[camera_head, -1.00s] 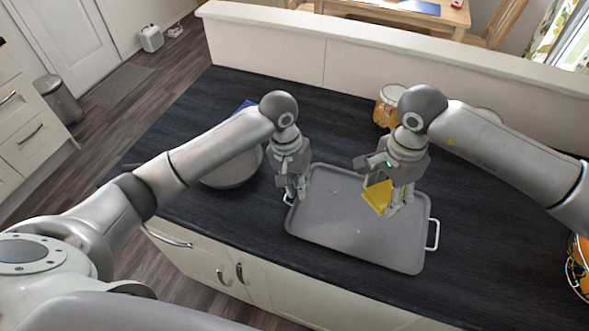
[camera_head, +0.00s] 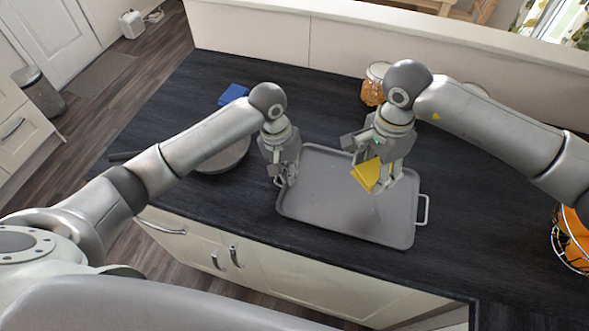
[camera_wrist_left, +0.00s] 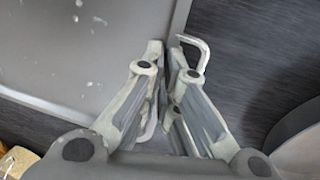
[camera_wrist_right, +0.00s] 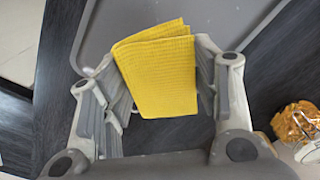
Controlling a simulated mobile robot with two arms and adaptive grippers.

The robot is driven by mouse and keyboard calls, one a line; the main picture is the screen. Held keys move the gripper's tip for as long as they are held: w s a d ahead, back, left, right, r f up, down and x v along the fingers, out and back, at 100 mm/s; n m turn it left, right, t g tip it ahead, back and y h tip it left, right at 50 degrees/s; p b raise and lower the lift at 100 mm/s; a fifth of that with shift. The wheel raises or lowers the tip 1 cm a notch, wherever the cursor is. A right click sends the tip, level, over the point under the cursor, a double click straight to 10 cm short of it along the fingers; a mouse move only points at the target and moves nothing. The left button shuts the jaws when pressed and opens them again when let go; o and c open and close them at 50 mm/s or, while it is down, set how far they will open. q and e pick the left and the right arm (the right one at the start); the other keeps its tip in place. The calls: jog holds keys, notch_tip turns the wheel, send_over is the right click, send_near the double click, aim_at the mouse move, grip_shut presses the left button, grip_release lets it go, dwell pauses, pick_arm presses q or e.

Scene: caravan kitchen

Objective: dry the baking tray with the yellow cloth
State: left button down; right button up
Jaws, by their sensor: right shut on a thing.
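The grey baking tray (camera_head: 320,215) lies flat on the dark counter, with a white handle at each end. Pale spots show on its surface in the left wrist view (camera_wrist_left: 60,50). My left gripper (camera_head: 287,182) is at the tray's left handle. My right gripper (camera_head: 385,184) is shut on the folded yellow cloth (camera_head: 366,174), over the right part of the tray. The cloth also shows between the fingers in the right wrist view (camera_wrist_right: 160,75). Whether it touches the tray is unclear.
A grey pan (camera_head: 222,158) stands left of the tray, with a blue item (camera_head: 233,94) behind it. A jar (camera_head: 373,88) stands at the back by the low wall. A wire basket with orange contents (camera_head: 573,240) is at the right edge. Counter in front of the basket is clear.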

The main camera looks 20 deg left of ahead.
send_over(347, 195)
notch_tip(347, 195, down, 4)
jog(key=shift+a+f, duration=0.1)
jog(key=shift+f, duration=2.1)
jog(key=shift+f, duration=0.7)
